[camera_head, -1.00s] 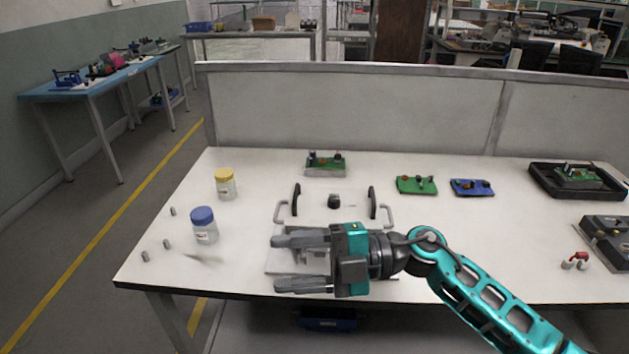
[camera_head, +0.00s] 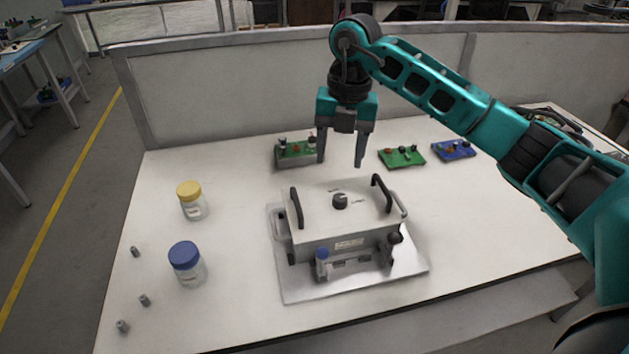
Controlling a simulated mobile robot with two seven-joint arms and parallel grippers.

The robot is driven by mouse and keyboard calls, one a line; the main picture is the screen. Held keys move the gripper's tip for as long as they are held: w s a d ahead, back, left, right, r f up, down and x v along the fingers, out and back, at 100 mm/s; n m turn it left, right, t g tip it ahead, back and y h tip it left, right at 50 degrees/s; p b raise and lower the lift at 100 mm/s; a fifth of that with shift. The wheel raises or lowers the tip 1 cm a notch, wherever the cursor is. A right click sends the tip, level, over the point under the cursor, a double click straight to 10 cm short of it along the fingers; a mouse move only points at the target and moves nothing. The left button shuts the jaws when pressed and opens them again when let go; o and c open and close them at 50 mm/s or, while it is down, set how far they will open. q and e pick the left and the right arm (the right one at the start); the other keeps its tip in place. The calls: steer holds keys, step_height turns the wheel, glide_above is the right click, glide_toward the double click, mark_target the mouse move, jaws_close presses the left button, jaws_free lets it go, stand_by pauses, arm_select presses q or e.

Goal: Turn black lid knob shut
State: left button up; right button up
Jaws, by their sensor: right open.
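The black lid knob (camera_head: 340,201) sits in the middle of the white lid of a box (camera_head: 345,240), which stands on a metal base plate (camera_head: 300,290). The lid has a black handle at its left and another at its right. My right gripper (camera_head: 340,164) points down above the far part of the box, a little above and behind the knob in the picture. Its two fingers are apart with nothing between them, and it does not touch the knob. My left gripper is not in view.
A yellow-lidded jar (camera_head: 191,201) and a blue-lidded jar (camera_head: 187,264) stand left of the box. Small grey pieces (camera_head: 144,300) lie near the left edge. Green boards (camera_head: 402,157) and a blue board (camera_head: 453,150) lie at the back. The table right of the box is clear.

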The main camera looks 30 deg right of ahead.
mark_target(340, 197)
steer(key=shift+m+h, duration=0.3)
steer(key=shift+h, duration=0.1)
steer(key=f, duration=0.4)
steer(key=d+f, duration=0.1)
steer(key=f, duration=0.2)
steer(key=w+f, duration=0.1)
steer(key=f, duration=0.3)
steer(key=shift+d+f, duration=0.25)
steer(key=shift+f, duration=0.1)
steer(key=c, duration=1)
